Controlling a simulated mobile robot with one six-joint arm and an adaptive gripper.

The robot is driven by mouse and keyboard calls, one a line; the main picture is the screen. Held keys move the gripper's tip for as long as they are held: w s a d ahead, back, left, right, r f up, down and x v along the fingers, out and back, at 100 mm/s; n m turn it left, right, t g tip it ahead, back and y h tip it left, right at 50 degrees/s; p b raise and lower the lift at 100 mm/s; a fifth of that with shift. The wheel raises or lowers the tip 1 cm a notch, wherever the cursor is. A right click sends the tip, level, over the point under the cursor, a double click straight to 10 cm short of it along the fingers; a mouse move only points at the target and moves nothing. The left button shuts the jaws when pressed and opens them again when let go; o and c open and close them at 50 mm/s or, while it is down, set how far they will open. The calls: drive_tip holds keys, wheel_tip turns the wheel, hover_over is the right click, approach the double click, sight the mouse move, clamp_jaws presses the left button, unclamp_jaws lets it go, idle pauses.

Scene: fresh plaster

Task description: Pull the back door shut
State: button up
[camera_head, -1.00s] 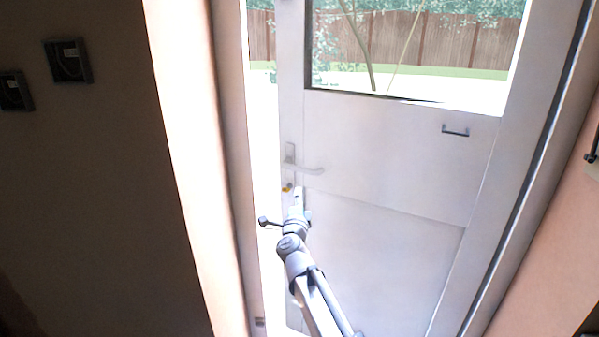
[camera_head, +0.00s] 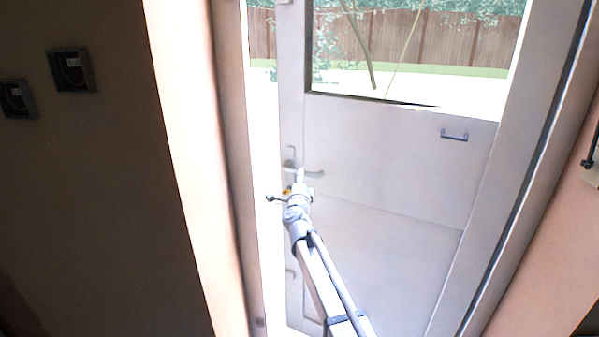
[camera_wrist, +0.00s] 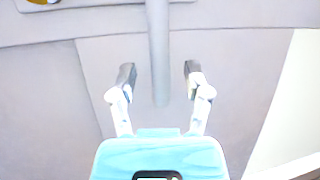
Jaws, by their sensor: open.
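The back door (camera_head: 385,170) is white with a window in its upper part. It stands ajar, with a bright gap between its left edge and the frame. Its lever handle (camera_head: 316,173) is on the left side of the door. My gripper (camera_head: 299,176) is at the handle in the head view. In the wrist view my gripper (camera_wrist: 158,78) is open, its two fingers on either side of the grey handle bar (camera_wrist: 158,50), which passes between them. I cannot tell whether a finger touches the bar. A brass-coloured lock part (camera_wrist: 42,2) shows at the top left.
A small bar pull (camera_head: 454,136) sits on the door's right part. The light door frame (camera_head: 235,170) stands left of the gap. Two dark square fixtures (camera_head: 71,70) are on the shaded left wall. A fence (camera_head: 430,40) shows outside.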

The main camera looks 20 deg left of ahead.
drive_tip(key=shift+x, duration=1.5)
